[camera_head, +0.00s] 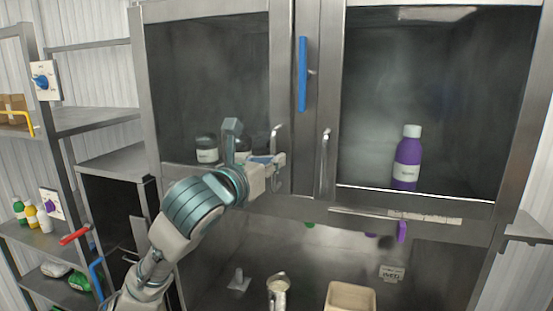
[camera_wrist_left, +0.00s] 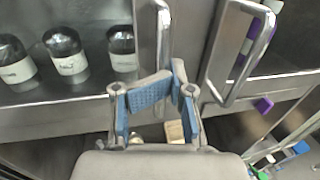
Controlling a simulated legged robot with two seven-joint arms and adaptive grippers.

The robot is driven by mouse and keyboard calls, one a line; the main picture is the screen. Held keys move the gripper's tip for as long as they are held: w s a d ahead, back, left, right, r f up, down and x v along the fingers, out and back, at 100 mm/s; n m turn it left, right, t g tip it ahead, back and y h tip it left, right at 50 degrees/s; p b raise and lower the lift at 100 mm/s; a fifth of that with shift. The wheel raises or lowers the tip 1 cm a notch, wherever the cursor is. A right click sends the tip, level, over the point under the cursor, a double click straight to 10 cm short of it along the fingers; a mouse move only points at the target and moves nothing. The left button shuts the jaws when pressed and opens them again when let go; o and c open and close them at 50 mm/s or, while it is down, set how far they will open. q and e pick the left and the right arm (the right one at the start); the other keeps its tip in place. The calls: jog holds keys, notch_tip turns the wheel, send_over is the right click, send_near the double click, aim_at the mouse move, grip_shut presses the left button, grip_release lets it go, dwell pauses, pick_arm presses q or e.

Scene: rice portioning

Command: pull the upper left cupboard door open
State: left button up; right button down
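The upper left cupboard door (camera_head: 281,60) has a steel frame and a dark glass pane. It looks closed, level with the right door (camera_head: 326,80). Its vertical metal handle (camera_head: 275,131) stands near the door's right edge; the lower part is hidden by my left gripper (camera_head: 276,163). Contact is partly hidden. My right gripper is in neither view.
The right door's handle (camera_wrist_left: 238,60) is close beside my left gripper. Dark-capped jars (camera_wrist_left: 66,50) stand behind the left glass, a purple bottle (camera_head: 407,160) behind the right. Side shelves (camera_head: 90,121) stand at left. A wooden container (camera_head: 350,297) and a metal vessel (camera_head: 278,290) are below.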

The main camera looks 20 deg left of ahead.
pick_arm(q)
jog(key=shift+w+a+f, duration=0.2)
jog(key=shift+w+a, duration=0.25)
jog(key=shift+a, duration=0.3)
jog(key=shift+w+d, duration=0.2)
jog(key=shift+d, duration=0.25)
jog(key=shift+c, duration=0.7)
jog(key=shift+d, duration=0.65)
grip_shut()
jog(key=shift+s+a+r, duration=0.1)
jog(key=shift+s+a, duration=0.05)
